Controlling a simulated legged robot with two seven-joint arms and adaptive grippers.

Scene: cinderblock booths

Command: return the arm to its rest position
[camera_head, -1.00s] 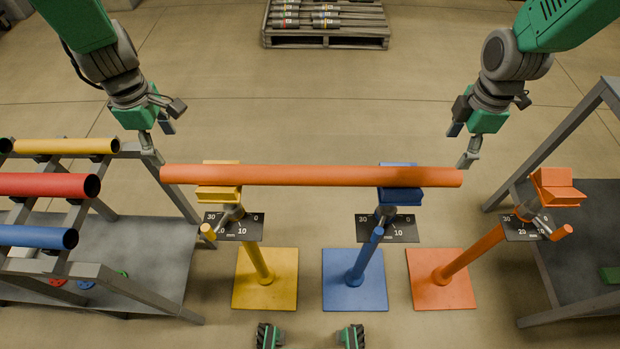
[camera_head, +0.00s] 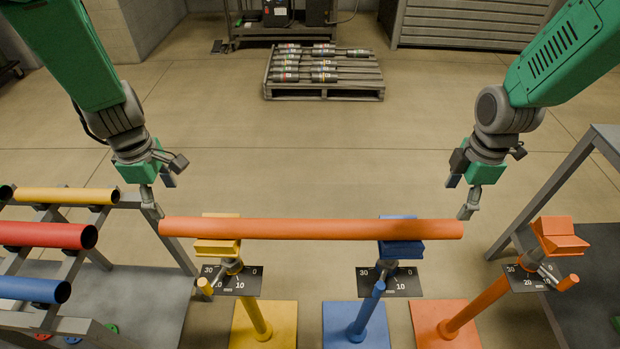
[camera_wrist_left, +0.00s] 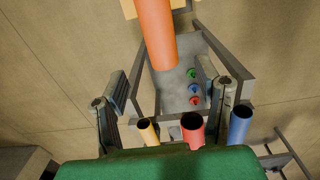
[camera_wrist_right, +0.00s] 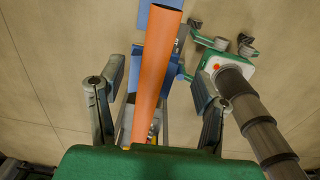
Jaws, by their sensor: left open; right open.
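A long orange pipe (camera_head: 310,229) lies level across the yellow stand (camera_head: 216,247) and the blue stand (camera_head: 400,247). My left gripper (camera_head: 160,195) is open and empty by the pipe's left end. My right gripper (camera_head: 462,196) is open and empty by its right end. In the left wrist view the pipe (camera_wrist_left: 157,35) points in between the spread fingers. In the right wrist view the pipe (camera_wrist_right: 155,70) runs between the spread fingers, with no finger closed on it. Whether a fingertip touches the pipe cannot be told.
An orange stand (camera_head: 558,236) stands at the right with nothing on it. A rack at the left holds a yellow pipe (camera_head: 65,195), a red pipe (camera_head: 45,235) and a blue pipe (camera_head: 32,289). A grey-framed table (camera_head: 545,190) is at the right. A pallet (camera_head: 323,90) lies far back; the floor before it is clear.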

